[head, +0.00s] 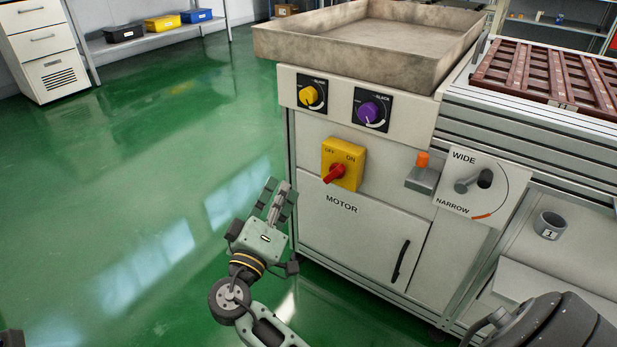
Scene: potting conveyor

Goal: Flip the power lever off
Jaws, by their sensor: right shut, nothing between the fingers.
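A yellow switch plate (351,153) marked OFF on its left and ON on its right is mounted on the front of the grey cabinet, above the word MOTOR. It carries a red lever (334,174), whose handle slants between lower left and upper right. I cannot tell for sure which mark it is set to. My right gripper (279,189) is shut and empty, with its fingers pointing up. It appears left of and below the red lever, with a visible gap between them.
Above the switch are a yellow knob (308,96), a purple knob (370,112) and a beige tray (360,44). To the right are an orange-topped switch (422,160), a WIDE/NARROW dial (484,179) and a black door handle (401,261). Green floor (120,180) lies open at left.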

